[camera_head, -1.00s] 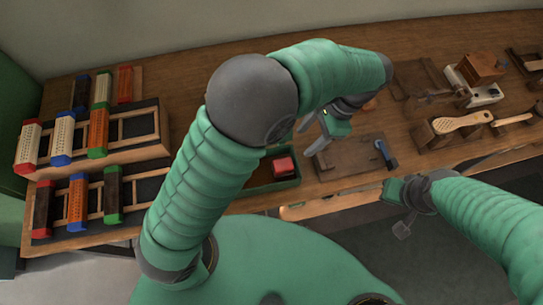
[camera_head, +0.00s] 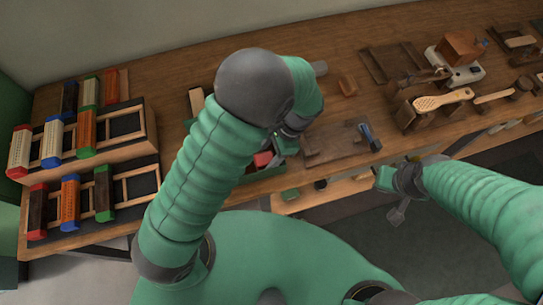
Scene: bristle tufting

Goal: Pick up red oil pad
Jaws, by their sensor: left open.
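The red oil pad (camera_head: 262,159) sits in a green tray (camera_head: 252,173) near the table's front edge. My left arm and gripper hide much of the tray and part of the pad. My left gripper (camera_head: 277,155) is open, right at the pad's right side and above the tray; I cannot tell whether it touches the pad. My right gripper (camera_head: 390,183) is in front of the table edge, away from the pad; its fingers are too small to read.
A wooden board (camera_head: 335,145) with a blue-handled tool (camera_head: 369,136) lies right of the tray. Racks of coloured brush blocks (camera_head: 88,130) fill the left. A wooden brush (camera_head: 442,100) rests on a stand at the right.

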